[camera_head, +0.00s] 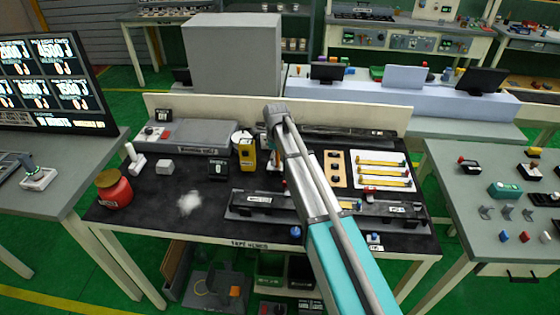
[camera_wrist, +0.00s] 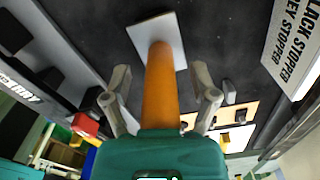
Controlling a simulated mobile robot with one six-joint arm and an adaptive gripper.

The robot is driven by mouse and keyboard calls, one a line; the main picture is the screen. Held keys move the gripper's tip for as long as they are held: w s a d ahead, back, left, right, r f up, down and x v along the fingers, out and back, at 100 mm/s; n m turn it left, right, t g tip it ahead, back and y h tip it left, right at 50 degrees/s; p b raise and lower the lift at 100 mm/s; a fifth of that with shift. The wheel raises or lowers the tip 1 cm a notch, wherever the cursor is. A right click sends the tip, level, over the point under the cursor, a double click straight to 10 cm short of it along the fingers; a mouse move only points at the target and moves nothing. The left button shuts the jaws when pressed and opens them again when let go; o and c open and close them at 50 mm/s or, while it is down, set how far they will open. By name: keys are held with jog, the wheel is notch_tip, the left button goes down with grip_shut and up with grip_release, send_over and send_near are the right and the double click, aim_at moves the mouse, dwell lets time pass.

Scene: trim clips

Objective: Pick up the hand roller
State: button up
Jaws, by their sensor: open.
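In the wrist view, an upright orange cylindrical handle (camera_wrist: 160,85), which looks like the hand roller, rises from a square white plate (camera_wrist: 140,33) on the dark worktop. My gripper (camera_wrist: 160,73) is open, with one grey finger on each side of the handle and a visible gap at both sides. The handle's near end is hidden by my green gripper body, and no roller head shows clearly. In the head view, my arm covers most of this spot; a small bit of orange and white shows beside it.
On the bench (camera_head: 150,222) stand a red jar (camera_head: 113,190), a yellow device (camera_head: 246,153) and a black display (camera_head: 218,168). A long dark fixture (camera_head: 262,203) lies in front. A white tray (camera_head: 364,183) with yellow strips lies right. A lettered sign (camera_wrist: 296,40) shows in the wrist view.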

grip_shut()
dwell(0.3)
jog(key=shift+r, duration=0.15)
dwell(0.3)
notch_tip(320, 180, up, 3)
jog(key=p, duration=0.3)
jog(key=s+d+r+p, duration=0.2)
jog(key=s+r+p, duration=0.7)
jog(key=s, duration=0.4)
jog(key=shift+s+r+p, duration=0.35)
jog(key=shift+s+p, duration=0.05)
jog(key=shift+p, duration=0.1)
